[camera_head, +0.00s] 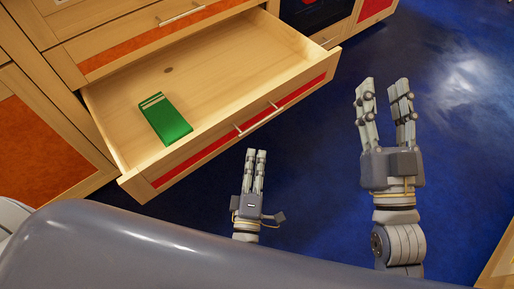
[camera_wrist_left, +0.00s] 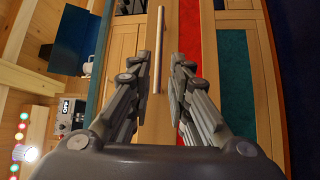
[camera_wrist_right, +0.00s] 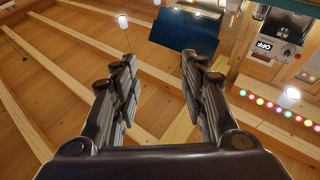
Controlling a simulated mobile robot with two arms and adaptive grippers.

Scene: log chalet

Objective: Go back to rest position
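My left gripper (camera_head: 256,153) is in front of the open drawer, low and to the right of its front panel in the head view. Its fingers are apart with nothing between them; they also show in the left wrist view (camera_wrist_left: 162,55), where a bar handle (camera_wrist_left: 157,48) lies beyond the gap. My right gripper (camera_head: 384,84) is raised over the blue floor, right of the drawer, with its fingers spread and empty. In the right wrist view (camera_wrist_right: 158,58) its fingers point toward the wooden ceiling.
A wooden drawer (camera_head: 225,68) with a red-striped front stands pulled out. A green, flat, box-like item (camera_head: 168,121) lies inside it. Closed cabinet fronts (camera_head: 40,150) are at the left. The blue floor (camera_head: 455,130) is clear at the right; a wooden edge (camera_head: 500,262) shows at lower right.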

